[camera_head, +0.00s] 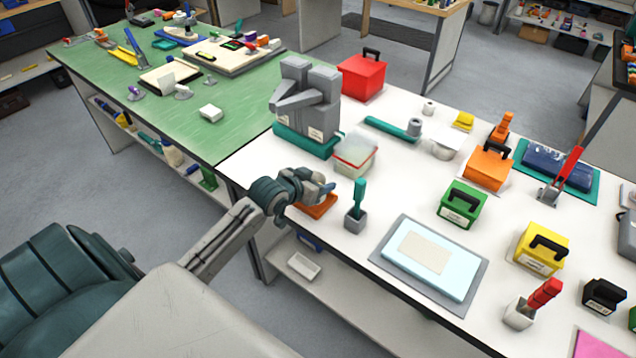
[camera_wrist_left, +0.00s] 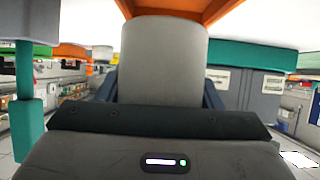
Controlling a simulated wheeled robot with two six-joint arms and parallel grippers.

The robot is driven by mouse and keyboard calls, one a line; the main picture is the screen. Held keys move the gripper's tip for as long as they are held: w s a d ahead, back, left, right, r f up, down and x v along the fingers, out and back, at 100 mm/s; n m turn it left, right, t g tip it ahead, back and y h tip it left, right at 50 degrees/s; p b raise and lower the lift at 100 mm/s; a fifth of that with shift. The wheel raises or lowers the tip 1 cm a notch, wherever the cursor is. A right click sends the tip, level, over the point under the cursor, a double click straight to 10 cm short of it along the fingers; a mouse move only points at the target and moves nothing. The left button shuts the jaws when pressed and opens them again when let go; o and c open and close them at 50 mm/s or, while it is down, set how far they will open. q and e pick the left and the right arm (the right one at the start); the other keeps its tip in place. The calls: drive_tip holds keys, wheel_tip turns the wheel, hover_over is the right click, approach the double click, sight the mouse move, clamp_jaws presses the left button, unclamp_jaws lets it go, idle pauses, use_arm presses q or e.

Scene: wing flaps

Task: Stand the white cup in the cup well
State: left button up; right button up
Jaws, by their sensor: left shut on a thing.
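My left gripper (camera_head: 326,188) is at the front left of the white table, directly over an orange holder (camera_head: 318,209), which looks like the cup well. In the left wrist view, which appears upside down, the gripper is shut on the white cup (camera_wrist_left: 163,60), with a dark blue finger on each side. The cup's far end meets the orange holder (camera_wrist_left: 218,8) at the top of that view. I cannot tell whether the cup rests in the well or is just over it. In the head view my gripper hides most of the cup. My right gripper is not in view.
A teal-handled tool in a grey block (camera_head: 355,215) stands close right of the gripper. A clear box (camera_head: 355,155) and a grey machine on a teal base (camera_head: 305,140) stand behind. A light blue board (camera_head: 428,262) lies right. The table's front edge is near.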

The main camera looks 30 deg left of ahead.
use_arm(q)
drive_tip(key=shift+w+a, duration=0.2)
drive_tip(key=shift+w, duration=0.25)
drive_tip(key=shift+w+f, duration=0.1)
drive_tip(key=shift+f, duration=0.1)
wheel_tip(320, 180, down, 2)
drive_tip(key=shift+f+p, duration=0.1)
drive_tip(key=shift+p, duration=0.65)
drive_tip(key=shift+f, duration=0.65)
drive_tip(key=o, duration=1)
drive_tip(key=shift+o, duration=0.2)
